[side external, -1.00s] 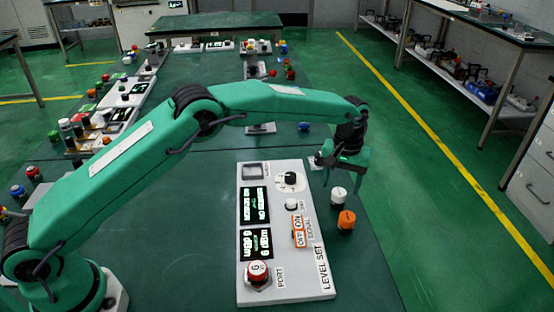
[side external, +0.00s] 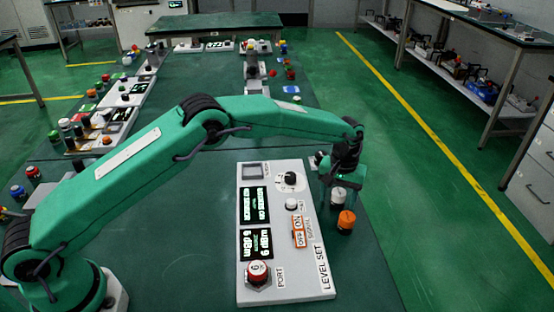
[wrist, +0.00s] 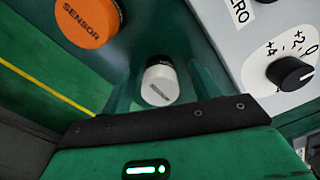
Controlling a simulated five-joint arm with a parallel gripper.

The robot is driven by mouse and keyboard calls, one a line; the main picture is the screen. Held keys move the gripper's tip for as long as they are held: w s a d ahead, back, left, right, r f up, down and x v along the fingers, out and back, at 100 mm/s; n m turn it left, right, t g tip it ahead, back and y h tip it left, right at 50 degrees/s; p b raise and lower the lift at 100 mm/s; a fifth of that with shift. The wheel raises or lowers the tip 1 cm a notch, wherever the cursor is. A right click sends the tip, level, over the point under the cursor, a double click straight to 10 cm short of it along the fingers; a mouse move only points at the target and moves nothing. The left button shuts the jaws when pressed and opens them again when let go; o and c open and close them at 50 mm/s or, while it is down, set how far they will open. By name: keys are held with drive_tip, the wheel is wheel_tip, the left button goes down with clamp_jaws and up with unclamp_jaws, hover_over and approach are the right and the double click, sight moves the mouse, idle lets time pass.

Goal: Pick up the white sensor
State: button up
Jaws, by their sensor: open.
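The white sensor (side external: 338,196) is a short white cylinder with a dark base, standing on the green table right of the panel. In the wrist view the white sensor (wrist: 161,84) shows its labelled white cap near the middle. My gripper (side external: 337,203) is open and low at the white sensor, with fingers on either side of it. In the wrist view the fingers of my gripper (wrist: 163,72) flank the sensor with gaps. Whether either finger touches it cannot be told.
An orange sensor (side external: 346,221) stands close in front of the white one, also in the wrist view (wrist: 88,20). The grey panel (side external: 316,272) with displays and knobs lies just left. The table right of the sensors is clear to its edge.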

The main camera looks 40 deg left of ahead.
sight(340, 192)
drive_tip(key=c, duration=1.1)
drive_tip(key=shift+r, duration=0.75)
wheel_tip(340, 192, up, 3)
drive_tip(key=shift+d, duration=0.1)
drive_tip(key=s+d+r, duration=0.6)
drive_tip(key=s+d, duration=0.1)
drive_tip(key=s, duration=0.2)
drive_tip(key=shift+r, duration=0.25)
